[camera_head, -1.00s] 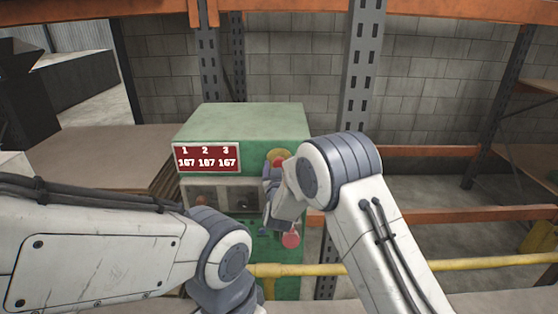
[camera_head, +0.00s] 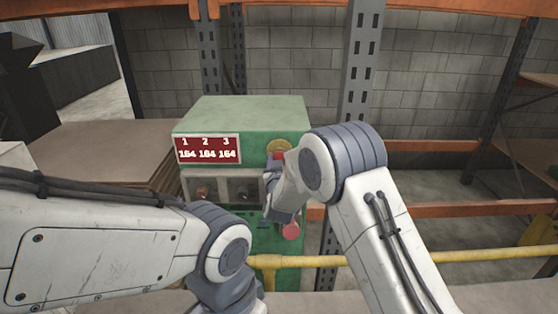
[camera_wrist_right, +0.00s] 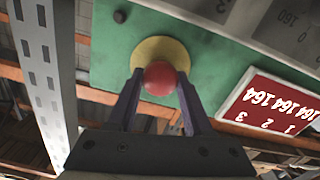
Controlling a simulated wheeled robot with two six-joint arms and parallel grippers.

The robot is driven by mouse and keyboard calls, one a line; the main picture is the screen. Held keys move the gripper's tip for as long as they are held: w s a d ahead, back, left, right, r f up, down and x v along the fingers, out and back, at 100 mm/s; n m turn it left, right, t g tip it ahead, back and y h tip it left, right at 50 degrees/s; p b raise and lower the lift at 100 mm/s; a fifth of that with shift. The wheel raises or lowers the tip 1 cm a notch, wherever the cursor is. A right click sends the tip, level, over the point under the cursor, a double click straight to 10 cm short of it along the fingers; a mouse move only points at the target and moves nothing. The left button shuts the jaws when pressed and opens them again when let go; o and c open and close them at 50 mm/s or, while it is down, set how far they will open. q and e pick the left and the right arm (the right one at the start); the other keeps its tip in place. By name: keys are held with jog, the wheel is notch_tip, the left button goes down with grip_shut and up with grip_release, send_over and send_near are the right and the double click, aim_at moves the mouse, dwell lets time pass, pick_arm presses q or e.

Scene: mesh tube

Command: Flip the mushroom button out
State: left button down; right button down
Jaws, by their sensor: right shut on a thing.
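The red mushroom button (camera_wrist_right: 160,78) sits on a yellow round plate (camera_wrist_right: 150,56) on the green machine's face. In the right wrist view my right gripper (camera_wrist_right: 158,84) has one finger on each side of the button and is shut on it. In the head view the yellow plate (camera_head: 279,146) shows, and the red button (camera_head: 278,157) is partly hidden by my right gripper (camera_head: 276,166). My left arm crosses the lower left of the head view, and its gripper is not in view.
The green machine (camera_head: 250,112) has a red display (camera_head: 208,149) reading 164 three times. A second red knob (camera_head: 291,231) sits lower on it. A yellow pipe (camera_head: 400,261) runs across the front. Grey metal posts (camera_head: 358,90) stand behind.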

jog(key=shift+s, duration=0.1)
jog(key=shift+c, duration=1.5)
grip_release()
jog(key=s+b, duration=0.3)
jog(key=s, duration=0.7)
jog(key=shift+s+b, duration=0.25)
jog(key=shift+b, duration=0.05)
